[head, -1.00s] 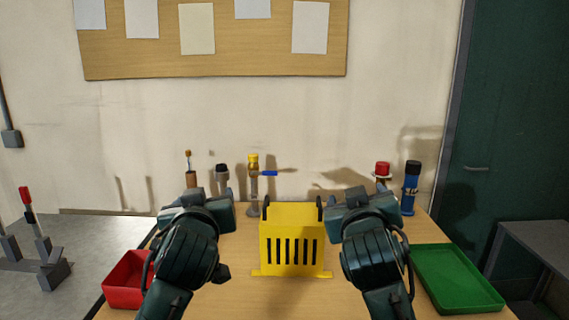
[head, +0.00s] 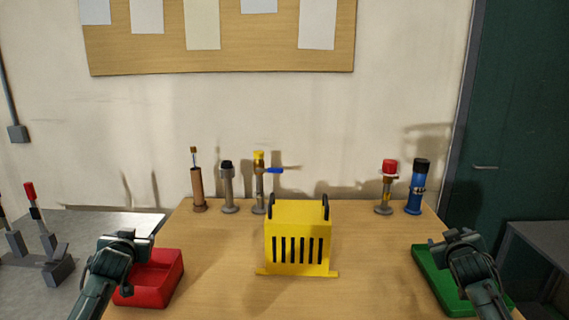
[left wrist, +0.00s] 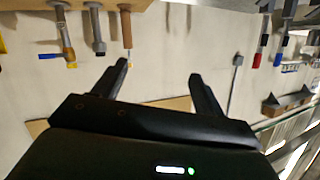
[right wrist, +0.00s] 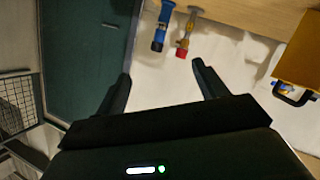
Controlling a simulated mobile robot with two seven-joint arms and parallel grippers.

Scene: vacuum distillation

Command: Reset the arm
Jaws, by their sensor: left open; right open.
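My left gripper (head: 128,238) is over the red tray (head: 165,285) at the left of the table. In the left wrist view its two fingers (left wrist: 160,80) are spread, with nothing between them. My right gripper (head: 455,240) is over the green tray (head: 430,270) at the right. In the right wrist view its fingers (right wrist: 162,82) are apart and empty. The yellow slotted box (head: 298,238) with two black handles stands at the middle of the table, clear of both grippers.
Behind the box stand a brown cylinder (head: 198,190), a grey black-capped one (head: 229,188) and a yellow-topped one with a blue valve (head: 260,185). A red-topped piece (head: 387,187) and a blue cylinder (head: 417,188) stand at the back right. The table (head: 215,255) is bare beside the box.

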